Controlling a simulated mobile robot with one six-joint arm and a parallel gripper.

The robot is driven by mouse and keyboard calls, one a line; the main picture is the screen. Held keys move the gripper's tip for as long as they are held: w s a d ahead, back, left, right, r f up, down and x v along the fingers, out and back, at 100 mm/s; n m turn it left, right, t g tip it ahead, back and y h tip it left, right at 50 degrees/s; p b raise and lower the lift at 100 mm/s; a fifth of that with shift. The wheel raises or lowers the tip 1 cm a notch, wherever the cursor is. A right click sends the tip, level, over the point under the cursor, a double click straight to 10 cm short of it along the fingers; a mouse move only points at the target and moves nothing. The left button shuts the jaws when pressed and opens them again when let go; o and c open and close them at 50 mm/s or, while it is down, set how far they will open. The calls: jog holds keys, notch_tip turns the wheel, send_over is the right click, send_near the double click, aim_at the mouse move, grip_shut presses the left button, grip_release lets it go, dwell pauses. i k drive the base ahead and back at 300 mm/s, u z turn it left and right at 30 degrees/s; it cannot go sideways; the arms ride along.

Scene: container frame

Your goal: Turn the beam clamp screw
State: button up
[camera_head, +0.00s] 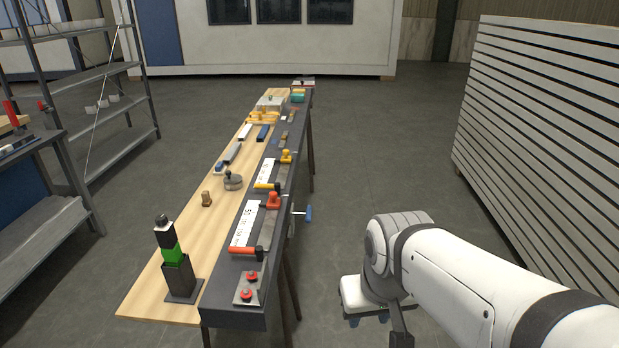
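A clamp with a T-shaped screw handle (307,214) with a blue end sticks out from the right side of the long dark workbench; I take it to be the beam clamp screw. Its threads and jaw are too small to tell. My white arm comes in from the lower right, and its end hangs right of the bench and nearer to me than the handle. My gripper (366,319) seems to be at the white block with small dark tips there. It is apart from the handle, and its fingers cannot be made out.
The workbench (225,309) holds orange-handled tools (246,252), a plate with red knobs (248,289) and a black-and-green post (172,254). A slatted grey panel (545,110) stands at right, shelving (88,75) at left. The floor between bench and panel is clear beyond my arm.

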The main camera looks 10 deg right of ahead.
aim_at(308, 213)
jog(key=z, duration=0.3)
jog(key=i, duration=0.6)
jog(key=z, duration=0.4)
jog(key=k, duration=0.85)
jog(key=z, duration=0.2)
jog(key=i, duration=0.85)
jog(key=u, duration=0.05)
